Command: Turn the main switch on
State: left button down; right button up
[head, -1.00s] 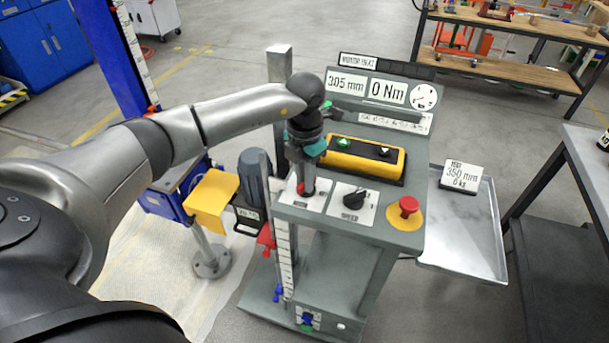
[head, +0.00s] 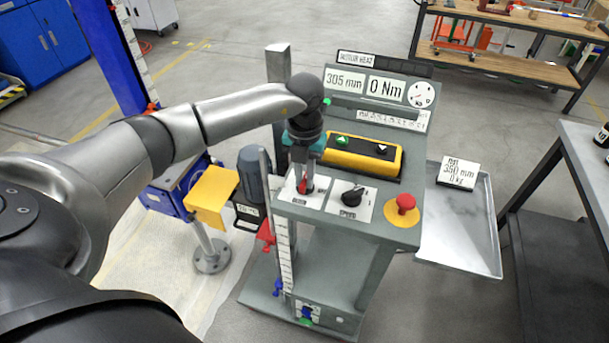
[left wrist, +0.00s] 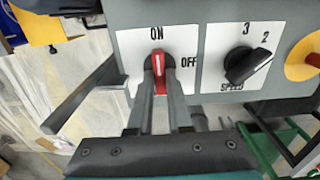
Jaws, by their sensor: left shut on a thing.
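The main switch (left wrist: 158,66) is a red handle with a white line, on a white plate marked ON and OFF at the front left of the console. In the left wrist view its line points up toward ON; OFF is to its right. It also shows in the head view (head: 304,186), partly covered by my fingers. My left gripper (left wrist: 160,68) is shut on the red handle, one finger on each side. It also shows in the head view (head: 303,182), reaching down to the plate. My right gripper is in neither view.
A black speed knob (head: 352,196) sits just right of the switch, then a red mushroom button (head: 406,204). Behind stands a yellow box (head: 361,156) with arrow buttons. The display panel (head: 376,90) reads 305 mm and 0 Nm. A metal tray (head: 462,232) lies to the right.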

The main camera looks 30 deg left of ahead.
aim_at(305, 180)
pick_arm(q)
jog(key=c, duration=0.8)
grip_release()
jog(key=shift+c, duration=0.2)
notch_tip(305, 180, up, 15)
jog(key=shift+r, duration=0.15)
